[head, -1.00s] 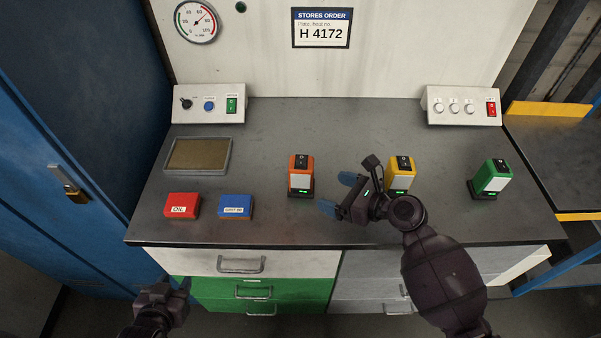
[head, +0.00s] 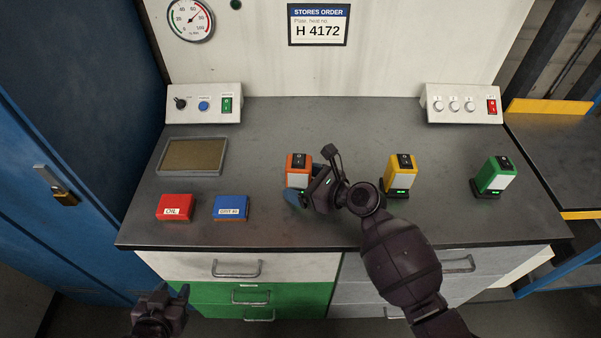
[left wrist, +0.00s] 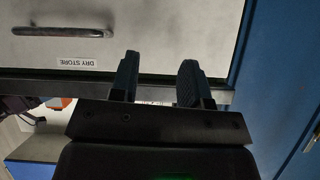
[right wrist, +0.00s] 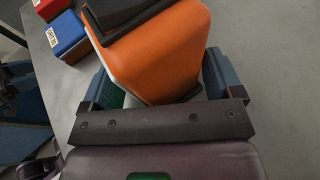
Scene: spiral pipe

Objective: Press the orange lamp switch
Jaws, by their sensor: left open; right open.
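The orange lamp (head: 299,163) stands upright on the grey bench, with a black rocker switch (head: 299,159) on its top. My right gripper (head: 300,198) is at the lamp's front, low over the bench, and hides its lower part. In the right wrist view the orange lamp body (right wrist: 160,55) sits between the two open blue fingers (right wrist: 158,88); I cannot tell whether they touch it. My left gripper (head: 176,297) is open and empty, below the bench's front edge at the left. In the left wrist view its fingers (left wrist: 157,80) are apart before a drawer front.
A yellow lamp (head: 401,170) and a green lamp (head: 493,176) stand to the right. A red box (head: 175,207), a blue box (head: 231,207) and a tray (head: 225,158) lie to the left. Control boxes (head: 204,116) (head: 462,116) stand at the back.

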